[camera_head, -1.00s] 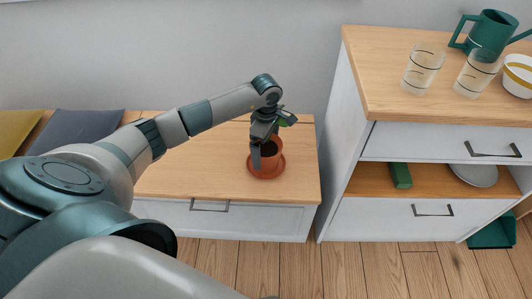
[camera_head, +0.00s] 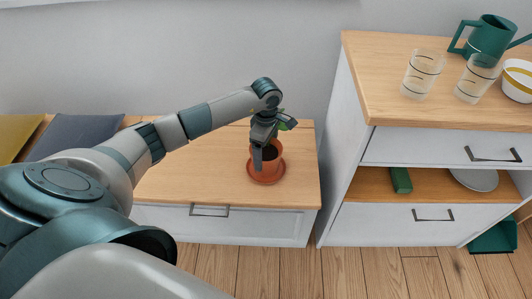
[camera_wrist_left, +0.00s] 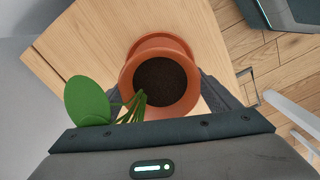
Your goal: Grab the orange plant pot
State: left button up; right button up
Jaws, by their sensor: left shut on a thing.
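The orange plant pot (camera_head: 273,166) stands upright on its orange saucer (camera_head: 266,179) on the low wooden cabinet top. It holds dark soil and a plant with green leaves (camera_head: 287,122). In the left wrist view the pot (camera_wrist_left: 190,92) sits between the two dark fingers, with a large green leaf (camera_wrist_left: 87,100) at the left. The gripper hides part of the pot and plant in the head view. My right gripper is not in view.
A taller cabinet (camera_head: 357,120) stands to the right, with a green watering can (camera_head: 490,37), glasses (camera_head: 424,74) and a bowl (camera_head: 518,81) on top. Its open shelf holds a green box (camera_head: 401,180) and a plate. Cushions (camera_head: 75,138) lie at the left.

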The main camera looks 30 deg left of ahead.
aim_at(266, 153)
pick_arm(q)
jog(key=shift+w+r, duration=0.1)
jog(key=shift+r, duration=0.4)
notch_tip(266, 153, up, 2)
jog(key=shift+r, duration=0.2)
jog(key=d+r, duration=0.7)
jog(key=d, duration=0.4)
jog(key=shift+s+d, duration=0.35)
jog(key=shift+s, duration=0.05)
jog(key=shift+r, duration=0.1)
